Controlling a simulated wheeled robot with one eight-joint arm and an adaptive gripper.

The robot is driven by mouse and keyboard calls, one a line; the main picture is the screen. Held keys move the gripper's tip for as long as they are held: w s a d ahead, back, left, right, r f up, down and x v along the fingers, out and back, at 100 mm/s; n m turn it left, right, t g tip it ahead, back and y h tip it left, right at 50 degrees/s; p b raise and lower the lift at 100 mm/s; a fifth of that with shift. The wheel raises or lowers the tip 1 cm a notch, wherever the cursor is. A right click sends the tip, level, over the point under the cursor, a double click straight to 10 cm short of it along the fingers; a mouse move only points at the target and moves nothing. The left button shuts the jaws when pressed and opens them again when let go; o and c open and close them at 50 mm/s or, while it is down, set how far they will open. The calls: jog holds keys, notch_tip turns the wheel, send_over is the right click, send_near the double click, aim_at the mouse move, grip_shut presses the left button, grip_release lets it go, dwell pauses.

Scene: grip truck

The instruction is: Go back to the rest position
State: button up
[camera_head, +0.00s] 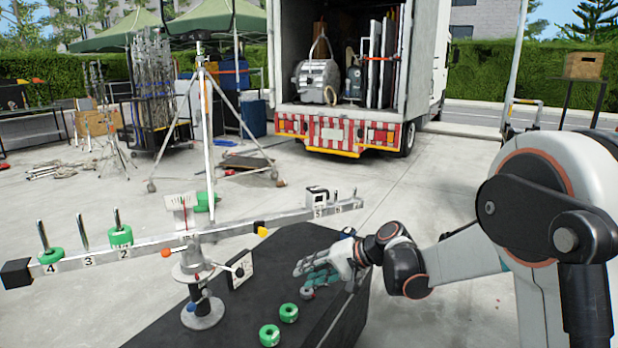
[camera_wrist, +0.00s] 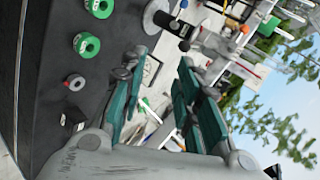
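My gripper (camera_head: 304,281) is over the black table (camera_head: 245,300) at its right side, with my arm reaching in from the right. In the wrist view its two teal-padded fingers stand apart with nothing held between them (camera_wrist: 160,75). A balance beam (camera_head: 160,244) with numbered pegs stands on the table, left of my gripper. Green rings sit on peg 4 (camera_head: 50,256) and peg 2 (camera_head: 120,237). A black-and-white block (camera_head: 317,197) sits at peg 5.
Two green rings (camera_head: 288,312) (camera_head: 269,335) lie on the table near my gripper. A tripod (camera_head: 207,130) and an open truck (camera_head: 350,80) stand behind. The concrete floor between is mostly clear.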

jog(key=s+d+r+n+t+h, duration=0.1)
jog(key=s+d+r+h, duration=0.1)
jog(key=s+d, duration=0.4)
jog(key=s+d+r+t+h, duration=0.1)
jog(key=s+d+h, duration=0.4)
jog(key=s, duration=1)
jog(key=s+d+r+n+t+h, duration=0.1)
jog(key=s+d+r+h, duration=0.2)
jog(key=s+d, duration=0.5)
jog(key=s, duration=0.3)
jog(key=shift+s+d+r+n, duration=0.15)
jog(key=shift+s+d+n, duration=0.1)
jog(key=shift+d+n, duration=0.05)
